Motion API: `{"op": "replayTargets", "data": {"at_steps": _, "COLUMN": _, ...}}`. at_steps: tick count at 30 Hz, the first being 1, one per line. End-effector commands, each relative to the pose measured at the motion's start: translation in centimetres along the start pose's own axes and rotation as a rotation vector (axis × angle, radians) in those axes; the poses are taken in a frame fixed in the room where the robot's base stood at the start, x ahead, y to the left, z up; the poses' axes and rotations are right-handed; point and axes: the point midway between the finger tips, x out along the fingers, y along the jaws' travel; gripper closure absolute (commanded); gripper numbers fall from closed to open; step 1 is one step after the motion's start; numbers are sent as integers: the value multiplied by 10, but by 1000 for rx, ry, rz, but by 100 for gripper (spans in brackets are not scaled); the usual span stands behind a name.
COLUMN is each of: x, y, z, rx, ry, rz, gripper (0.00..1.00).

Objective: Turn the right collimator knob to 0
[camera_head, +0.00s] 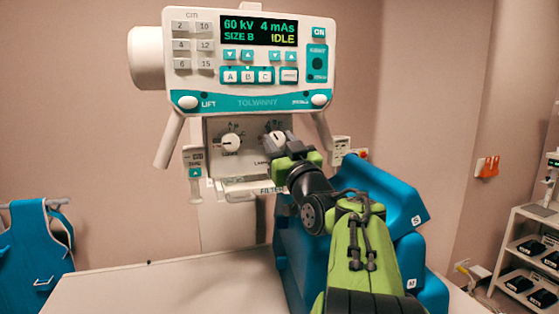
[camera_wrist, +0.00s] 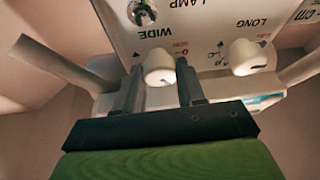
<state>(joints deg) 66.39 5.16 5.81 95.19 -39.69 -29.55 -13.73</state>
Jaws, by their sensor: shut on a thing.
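The collimator panel (camera_head: 253,165) hangs below the console in the head view and carries two white knobs. My gripper (camera_head: 282,144) reaches the right knob (camera_head: 273,137) from the front right and partly covers it. In the wrist view, where the panel is upside down, the right knob (camera_wrist: 159,69) sits between my two dark fingers, next to the word WIDE, and my gripper (camera_wrist: 156,78) is shut on it. A dark mark shows on the knob's face; its scale reading cannot be made out. The left knob (camera_head: 231,143) is free; it also shows in the wrist view (camera_wrist: 246,57) near LONG.
The console (camera_head: 249,60) above reads 60 kV, 4 mAs, SIZE B, IDLE. A white tabletop (camera_head: 175,287) lies below. Blue blocks (camera_head: 405,205) stand close beside my arm. A blue apron (camera_head: 32,255) hangs at left, and a shelf (camera_head: 528,250) stands at right.

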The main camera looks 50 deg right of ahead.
Motion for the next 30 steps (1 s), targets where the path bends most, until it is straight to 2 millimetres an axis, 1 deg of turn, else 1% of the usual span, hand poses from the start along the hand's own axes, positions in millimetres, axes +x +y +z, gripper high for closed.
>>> {"op": "replayTargets", "data": {"at_steps": 1, "x": -2, "y": -1, "z": 6, "rx": -42, "ry": 5, "rz": -19, "gripper": 92}}
{"op": "replayTargets", "data": {"at_steps": 18, "x": 1, "y": 3, "z": 0, "rx": -541, "ry": -27, "rz": -223, "gripper": 92}}
{"op": "replayTargets", "data": {"at_steps": 24, "x": 1, "y": 4, "z": -2, "rx": -697, "ry": -35, "rz": -287, "gripper": 92}}
{"op": "replayTargets", "data": {"at_steps": 30, "x": 1, "y": 4, "z": -2, "rx": -817, "ry": -41, "rz": -337, "gripper": 92}}
